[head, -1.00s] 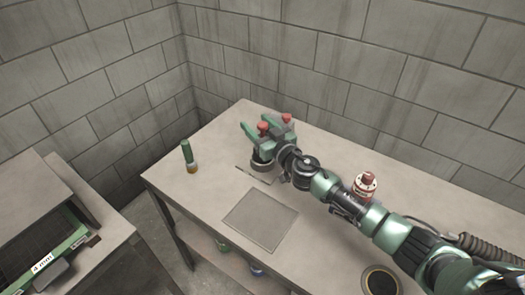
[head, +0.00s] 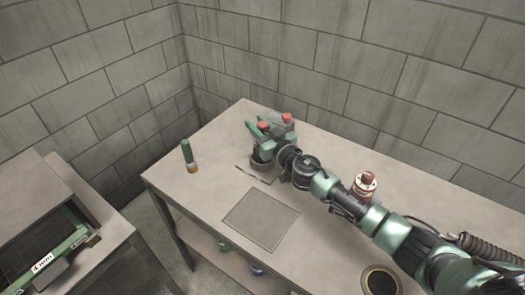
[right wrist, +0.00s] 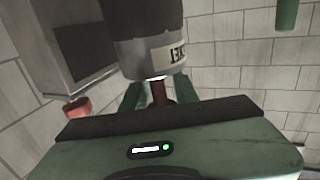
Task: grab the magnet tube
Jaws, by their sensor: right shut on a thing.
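In the right wrist view, a dark red stem (right wrist: 160,92) sits between the green fingers. A grey and black cylinder (right wrist: 150,55) with a partly readable label adjoins this stem. In the head view, the cylinder's dark grey body (head: 262,160) shows under the gripper; most of it is hidden. A green tube (head: 187,152) with a yellow lower end stands upright and apart, left of the gripper. I cannot tell which is the magnet tube. My left gripper is out of view.
The workbench (head: 215,175) has a square inset panel (head: 261,219) and a thin dark rod near the gripper. A red-and-white item (head: 364,188) stands behind my right arm. Block walls (head: 290,60) close off the back. A lower bench (head: 100,225) is at left.

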